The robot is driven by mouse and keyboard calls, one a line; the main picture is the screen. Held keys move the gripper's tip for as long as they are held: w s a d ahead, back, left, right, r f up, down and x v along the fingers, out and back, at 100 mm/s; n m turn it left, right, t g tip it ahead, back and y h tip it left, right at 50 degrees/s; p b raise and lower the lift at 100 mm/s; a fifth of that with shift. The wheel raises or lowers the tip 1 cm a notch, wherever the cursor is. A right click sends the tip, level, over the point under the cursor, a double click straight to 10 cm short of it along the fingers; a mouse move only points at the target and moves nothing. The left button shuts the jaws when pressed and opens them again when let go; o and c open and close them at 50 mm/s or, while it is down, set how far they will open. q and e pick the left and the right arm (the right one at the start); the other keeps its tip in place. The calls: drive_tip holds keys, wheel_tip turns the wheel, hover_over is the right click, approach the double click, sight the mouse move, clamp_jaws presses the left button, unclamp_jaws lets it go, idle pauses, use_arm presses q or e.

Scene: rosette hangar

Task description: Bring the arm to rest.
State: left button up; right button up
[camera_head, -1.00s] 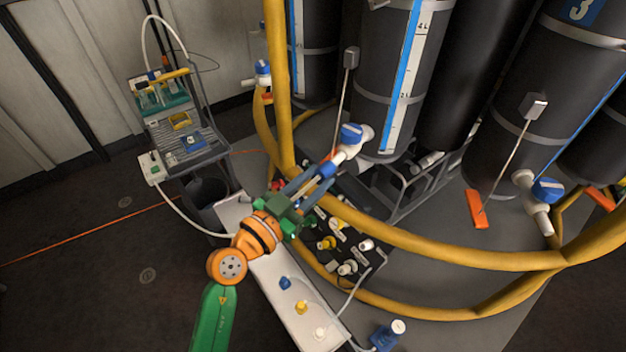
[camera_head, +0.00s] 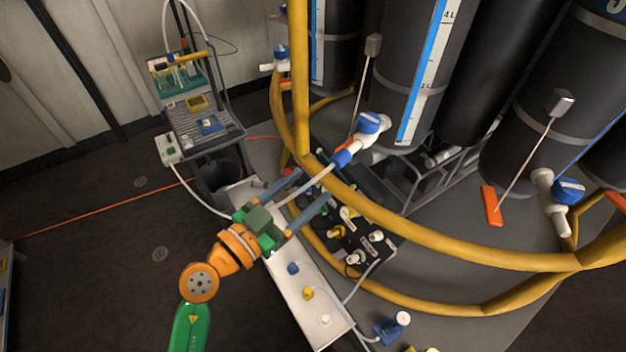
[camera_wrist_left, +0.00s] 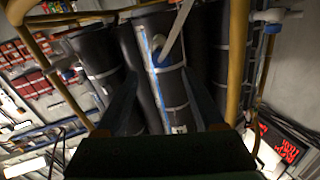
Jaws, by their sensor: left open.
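My left gripper (camera_head: 313,186) is open, its two blue-grey fingers spread apart and pointing at the tall dark cylinders. A white hose (camera_head: 314,180) with a blue end fitting (camera_head: 343,158) is joined to the white valve (camera_head: 373,134) with a blue handle on the middle cylinder (camera_head: 392,70). The hose runs back between the fingers; I see no grip on it. In the left wrist view the open fingers (camera_wrist_left: 161,78) show with the hose (camera_wrist_left: 178,35) beyond them. My right gripper is not in view.
A yellow pipe ring (camera_head: 420,240) curves close in front of my left gripper, with a yellow upright (camera_head: 298,80) beside it. Below lie a white bench (camera_head: 310,300) and a black fittings panel (camera_head: 350,235). A grey cart (camera_head: 205,130) stands behind left.

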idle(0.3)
use_arm(q)
drive_tip(key=s+a+f+n+g+y, duration=0.1)
drive_tip(key=s+a+f+n+y, duration=0.15)
drive_tip(key=f, duration=0.85)
drive_tip(key=s+a+f+n+g+y, duration=0.15)
drive_tip(key=a+f+y, duration=0.25)
drive_tip(key=f, duration=0.7)
drive_tip(key=s+a+f+n+g+y, duration=0.1)
drive_tip(key=s+a+f+n+y, duration=0.2)
drive_tip(key=f, duration=0.8)
drive_tip(key=s+a+f+g, duration=0.1)
drive_tip(key=s+f+g, duration=0.2)
drive_tip(key=s, duration=0.5)
drive_tip(key=s+a+f+g+y, duration=0.1)
drive_tip(key=s+a+f+g, duration=0.1)
drive_tip(key=s+f, duration=0.3)
drive_tip(key=s+a+f+g+y, duration=0.1)
drive_tip(key=s+f+g, duration=0.3)
drive_tip(key=s, duration=0.7)
drive_tip(key=shift+a+f, duration=0.4)
drive_tip(key=shift+a, duration=0.35)
